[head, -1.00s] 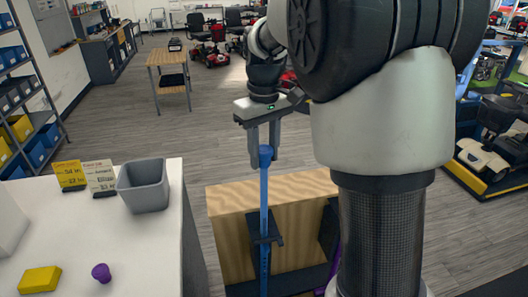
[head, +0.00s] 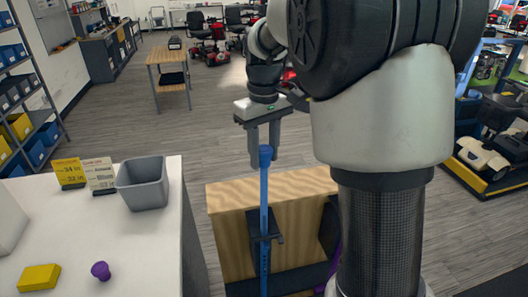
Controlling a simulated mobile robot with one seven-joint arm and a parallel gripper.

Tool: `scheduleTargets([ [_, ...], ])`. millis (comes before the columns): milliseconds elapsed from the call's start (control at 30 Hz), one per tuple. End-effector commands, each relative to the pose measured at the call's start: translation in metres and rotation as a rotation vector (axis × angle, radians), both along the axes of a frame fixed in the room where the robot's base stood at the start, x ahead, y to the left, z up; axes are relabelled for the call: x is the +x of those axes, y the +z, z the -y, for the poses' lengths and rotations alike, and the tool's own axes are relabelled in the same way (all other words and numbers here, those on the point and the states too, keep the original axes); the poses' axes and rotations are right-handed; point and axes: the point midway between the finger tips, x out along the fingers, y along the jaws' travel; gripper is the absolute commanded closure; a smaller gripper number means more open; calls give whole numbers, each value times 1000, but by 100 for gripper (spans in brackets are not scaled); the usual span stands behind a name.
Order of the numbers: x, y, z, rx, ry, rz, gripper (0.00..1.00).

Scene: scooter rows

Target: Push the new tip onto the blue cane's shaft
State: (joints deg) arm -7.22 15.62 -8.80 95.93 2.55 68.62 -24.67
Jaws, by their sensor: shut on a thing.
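The blue cane's shaft (head: 264,200) stands upright in a dark clamp (head: 266,238) on the front of a wooden block. A slightly wider blue tip (head: 265,153) sits in line at its top end; I cannot tell how far it is over the shaft. My gripper (head: 264,158) points straight down from above, with one finger on each side of the blue tip, and is shut on it. A small purple piece (head: 100,270), which looks like another tip, lies on the white table.
The white table (head: 130,240) at left holds a grey bin (head: 142,185), a yellow block (head: 39,278) and two sign cards (head: 84,174). The wooden block (head: 230,215) stands right of it, across a gap. My arm hides much of the right side.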

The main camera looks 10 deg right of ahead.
Motion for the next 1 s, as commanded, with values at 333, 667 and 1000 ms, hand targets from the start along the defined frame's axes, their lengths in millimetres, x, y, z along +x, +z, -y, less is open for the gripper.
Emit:
scheduleTargets([
  [333, 0, -4, 0, 0, 0, 0, 87],
  [667, 0, -5, 0, 0, 0, 0, 87],
  [1000, 0, -11, 0, 0, 0, 0, 87],
])
